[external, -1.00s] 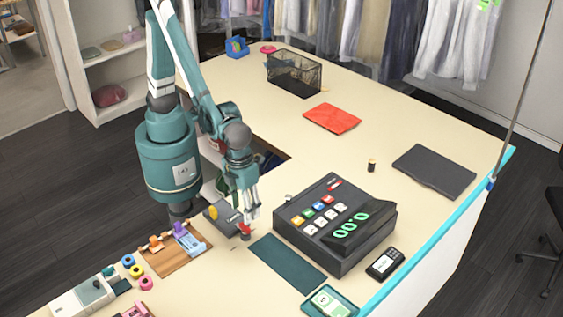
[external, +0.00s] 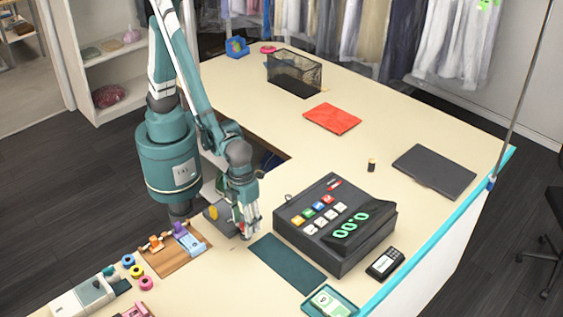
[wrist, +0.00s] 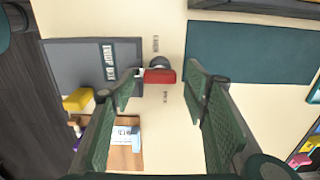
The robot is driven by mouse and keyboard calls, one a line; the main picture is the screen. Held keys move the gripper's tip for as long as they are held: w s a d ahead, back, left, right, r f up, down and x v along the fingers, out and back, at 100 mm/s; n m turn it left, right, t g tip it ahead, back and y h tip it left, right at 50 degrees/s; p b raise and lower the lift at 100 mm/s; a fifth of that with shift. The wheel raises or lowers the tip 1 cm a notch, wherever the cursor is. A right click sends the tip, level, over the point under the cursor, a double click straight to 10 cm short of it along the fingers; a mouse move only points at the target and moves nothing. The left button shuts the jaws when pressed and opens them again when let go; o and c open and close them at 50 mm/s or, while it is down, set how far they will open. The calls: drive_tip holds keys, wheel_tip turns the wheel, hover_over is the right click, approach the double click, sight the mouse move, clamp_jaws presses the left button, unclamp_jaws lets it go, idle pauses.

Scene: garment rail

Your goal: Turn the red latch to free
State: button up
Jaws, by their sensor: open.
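The red latch (wrist: 160,76) shows in the wrist view as a short red bar on a dark round base, fixed to the cream counter beside a grey panel. Small printed labels lie above and below it, too small to read surely. My gripper (wrist: 162,84) is open, its two green fingers on either side of the latch, with a gap visible to the right finger. The left fingertip is close to the bar's left end; I cannot tell if they touch.
The grey panel (wrist: 68,62) with a dark label and a yellow block (wrist: 77,99) lies left of the latch. A dark green mat (external: 287,263) and the cash register (external: 335,225) stand to the right. A wooden tray (external: 170,264) with small items is at the left.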

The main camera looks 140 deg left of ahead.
drive_tip(key=shift+f, duration=0.6)
drive_tip(key=c, duration=0.9)
